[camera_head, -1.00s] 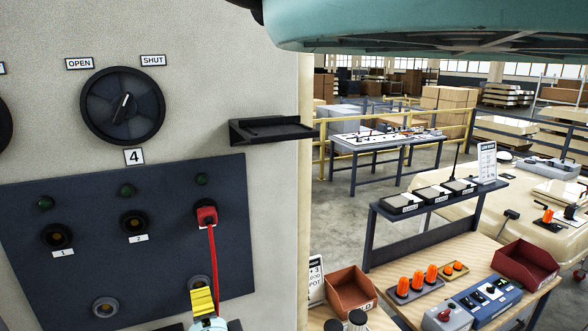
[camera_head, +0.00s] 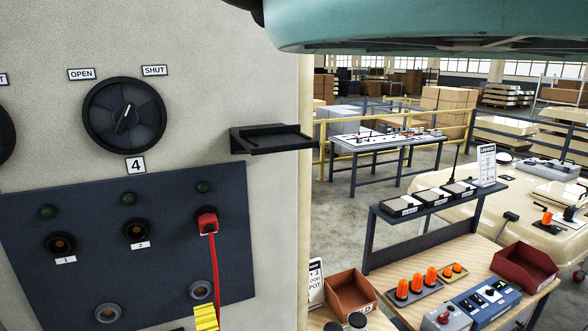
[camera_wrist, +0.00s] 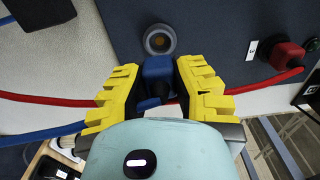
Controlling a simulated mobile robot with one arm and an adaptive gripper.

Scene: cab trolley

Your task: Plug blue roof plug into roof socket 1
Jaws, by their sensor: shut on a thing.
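My gripper (camera_wrist: 160,92) is shut on the blue plug (camera_wrist: 158,70), which sits between its yellow fingers. In the head view only a yellow finger (camera_head: 206,318) shows at the bottom edge. A round grey socket (camera_wrist: 159,39) lies just beyond the plug in the wrist view; I cannot tell whether they touch. A blue cable (camera_wrist: 42,136) runs off to the left. Roof socket 1 (camera_head: 60,243) is a dark, empty-looking round socket at the panel's left, with label 1 below it. Socket 2 (camera_head: 136,231) is to its right and also looks empty.
A red plug (camera_head: 207,222) sits in the panel's right upper socket, its red cable (camera_head: 216,265) hanging down near my gripper. Another grey socket (camera_head: 107,312) is at lower left. A black shelf (camera_head: 270,138) sticks out at right. A rotary knob (camera_head: 125,115) is above the panel.

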